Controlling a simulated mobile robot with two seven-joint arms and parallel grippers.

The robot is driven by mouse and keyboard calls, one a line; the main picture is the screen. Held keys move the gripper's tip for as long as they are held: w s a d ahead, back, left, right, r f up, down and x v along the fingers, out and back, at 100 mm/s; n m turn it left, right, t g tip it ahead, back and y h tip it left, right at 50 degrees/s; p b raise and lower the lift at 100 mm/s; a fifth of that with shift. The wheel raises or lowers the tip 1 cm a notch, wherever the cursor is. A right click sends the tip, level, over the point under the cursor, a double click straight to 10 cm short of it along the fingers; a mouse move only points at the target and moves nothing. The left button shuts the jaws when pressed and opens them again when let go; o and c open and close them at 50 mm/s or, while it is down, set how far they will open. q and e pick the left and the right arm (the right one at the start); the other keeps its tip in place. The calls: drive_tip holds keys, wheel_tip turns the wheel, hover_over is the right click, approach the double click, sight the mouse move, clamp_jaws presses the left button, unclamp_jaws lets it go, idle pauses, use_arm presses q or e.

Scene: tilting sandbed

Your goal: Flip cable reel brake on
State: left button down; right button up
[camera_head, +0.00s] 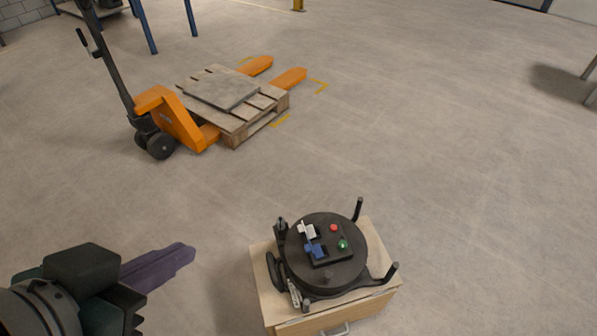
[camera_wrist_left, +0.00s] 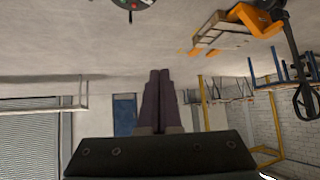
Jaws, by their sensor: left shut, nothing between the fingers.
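The cable reel (camera_head: 340,276) is a black round drum lying on a light wooden cabinet at the lower middle of the head view. Its top panel carries a white part (camera_head: 307,230), a blue part (camera_head: 314,250), a red button (camera_head: 333,228) and a green button (camera_head: 343,244). I cannot tell which part is the brake or how it is set. My left gripper (camera_head: 188,252) is left of the reel, apart from it, shut and empty. Its closed purple fingers also show in the left wrist view (camera_wrist_left: 159,75), with the reel's edge (camera_wrist_left: 133,4) at the top. My right gripper is out of view.
The wooden cabinet (camera_head: 327,324) has a front handle. Black posts (camera_head: 358,208) stick up around the reel. An orange pallet jack (camera_head: 172,118) with a wooden pallet (camera_head: 236,130) stands farther back left. The floor between them and to the right is clear.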

sight(305, 308)
use_arm(q)
drive_tip(key=d+f+m+t+h+b, duration=0.1)
drive_tip(key=f+h+b, duration=0.3)
drive_tip(key=f+b, duration=2.6)
drive_tip(key=d+f+m+t+h+b, duration=0.2)
drive_tip(key=f+m+t+h+b, duration=0.1)
drive_tip(key=f+b, duration=2.7)
drive_tip(key=shift+d+f+t+h, duration=0.25)
drive_tip(key=shift+f+t+h, duration=0.25)
drive_tip(key=shift+f+h, duration=0.25)
drive_tip(key=shift+w+r, duration=0.1)
drive_tip(key=shift+r, duration=0.05)
drive_tip(key=b+x, duration=0.7)
drive_tip(key=x, duration=0.6)
drive_tip(key=shift+w+d, duration=0.15)
drive_tip(key=shift+w+d+b, duration=0.2)
drive_tip(key=shift+w+b, duration=0.05)
drive_tip(key=shift+b, duration=0.1)
